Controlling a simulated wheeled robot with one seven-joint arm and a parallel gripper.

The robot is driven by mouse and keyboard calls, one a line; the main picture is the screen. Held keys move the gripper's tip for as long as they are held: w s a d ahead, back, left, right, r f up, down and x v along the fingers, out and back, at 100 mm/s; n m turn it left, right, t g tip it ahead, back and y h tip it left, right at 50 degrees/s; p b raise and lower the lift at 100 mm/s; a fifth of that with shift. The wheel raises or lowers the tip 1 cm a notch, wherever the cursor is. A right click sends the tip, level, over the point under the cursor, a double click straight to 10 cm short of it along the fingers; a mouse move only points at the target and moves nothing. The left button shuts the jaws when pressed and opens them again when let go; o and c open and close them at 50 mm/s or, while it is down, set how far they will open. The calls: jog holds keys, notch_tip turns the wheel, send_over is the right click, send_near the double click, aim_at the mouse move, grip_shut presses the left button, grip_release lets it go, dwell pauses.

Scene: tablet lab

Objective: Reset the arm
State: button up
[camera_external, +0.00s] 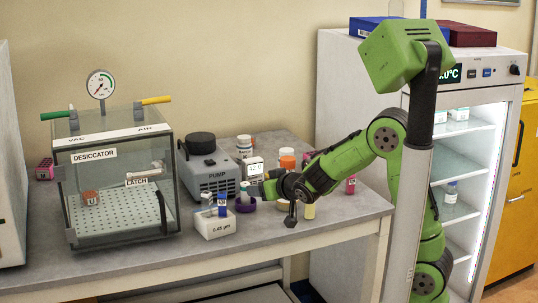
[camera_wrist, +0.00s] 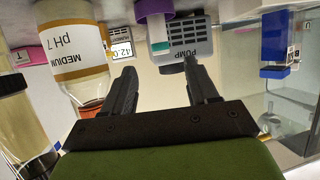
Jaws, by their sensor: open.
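My gripper (camera_external: 266,188) is low above the bench, near the purple-based vial holder and the pump. In the wrist view the two dark fingers of my gripper (camera_wrist: 163,82) stand wide apart with nothing between them. The picture there is upside down. The grey pump (camera_wrist: 190,42) and a purple and teal item (camera_wrist: 156,25) lie beyond the fingertips. A bottle marked MEDIUM pH 7 (camera_wrist: 72,40) is close beside one finger.
A desiccator (camera_external: 115,180) with a gauge stands at the left of the bench. Orange-capped bottles (camera_external: 287,158) and small coloured items crowd around my wrist. The fridge (camera_external: 340,90) stands at the right.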

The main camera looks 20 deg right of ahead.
dwell(0.4)
jog(key=d+r+m+p, duration=0.1)
jog(key=d+r+p, duration=0.4)
jog(key=r+p, duration=0.4)
jog(key=s+d+r+m+g+h, duration=0.1)
jog(key=s+d+r+g+h, duration=0.15)
jog(key=s+d, duration=0.35)
jog(key=s+d+g+p, duration=0.1)
jog(key=s+d, duration=0.3)
jog(key=s, duration=0.7)
jog(key=s+d+g, duration=0.4)
jog(key=s+d, duration=0.1)
jog(key=s, duration=0.6)
jog(key=shift+r+p, duration=0.3)
jog(key=shift+p, duration=0.05)
jog(key=shift+s+d, duration=0.1)
jog(key=shift+s, duration=0.05)
